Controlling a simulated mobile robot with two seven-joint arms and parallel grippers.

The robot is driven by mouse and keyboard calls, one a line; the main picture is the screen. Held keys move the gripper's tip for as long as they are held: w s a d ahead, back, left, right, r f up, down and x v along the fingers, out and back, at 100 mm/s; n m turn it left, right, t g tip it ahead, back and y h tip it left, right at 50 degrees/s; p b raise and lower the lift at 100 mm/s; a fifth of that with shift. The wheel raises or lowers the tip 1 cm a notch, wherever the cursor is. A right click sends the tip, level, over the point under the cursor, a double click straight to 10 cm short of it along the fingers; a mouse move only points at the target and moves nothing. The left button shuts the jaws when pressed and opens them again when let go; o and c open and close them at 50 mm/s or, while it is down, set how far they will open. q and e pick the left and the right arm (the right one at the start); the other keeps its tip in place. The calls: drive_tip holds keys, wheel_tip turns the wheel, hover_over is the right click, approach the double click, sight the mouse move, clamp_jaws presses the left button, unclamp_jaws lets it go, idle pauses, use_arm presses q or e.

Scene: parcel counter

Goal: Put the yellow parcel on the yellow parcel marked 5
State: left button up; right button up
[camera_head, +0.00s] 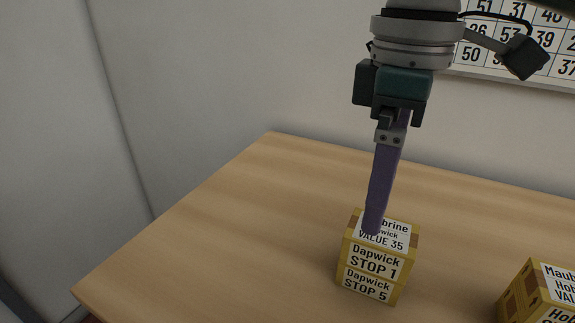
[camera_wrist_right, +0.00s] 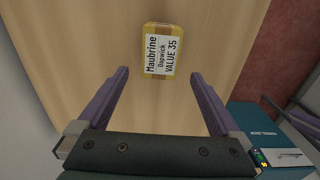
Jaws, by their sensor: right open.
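A yellow parcel (camera_head: 376,261) with "Dapwick STOP 1" on its front sits squarely on the yellow parcel marked STOP 5 (camera_head: 367,286), near the middle of the counter. The upper parcel's top label, partly hidden by a finger in the head view, reads "Maubrine Dapwick VALUE 35" in the right wrist view (camera_wrist_right: 161,53). My right gripper (camera_head: 372,230) points down over this stack, its purple fingers apart and empty. In the right wrist view the gripper (camera_wrist_right: 160,73) has the upper parcel beyond its fingertips, with no visible contact. My left gripper is out of view.
Another yellow parcel (camera_head: 548,290) stands at the right, cut off by the picture edge. The wooden counter (camera_head: 230,220) is clear left of and behind the stack. A number board (camera_head: 520,45) hangs on the back wall.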

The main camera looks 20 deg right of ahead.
wheel_tip(320, 180, up, 4)
drive_tip(key=shift+r, duration=0.25)
idle(0.4)
drive_tip(key=s+a+f+t+y+p, duration=0.1)
drive_tip(key=s+a+f+y+p, duration=0.15)
drive_tip(key=a, duration=0.25)
drive_tip(key=s+a+f+t+y+p, duration=0.1)
drive_tip(key=s+a+f+p, duration=0.1)
drive_tip(key=s+a+p, duration=0.3)
drive_tip(key=s+d+m+t+h+p, duration=0.2)
drive_tip(key=s+d+m+h+p, duration=0.1)
drive_tip(key=s+d+m, duration=0.5)
wheel_tip(320, 180, up, 38)
drive_tip(key=a+n+p, duration=0.1)
drive_tip(key=n+p, duration=0.1)
drive_tip(key=p, duration=3.5)
drive_tip(key=shift+s+r, duration=0.2)
drive_tip(key=shift+s, duration=0.1)
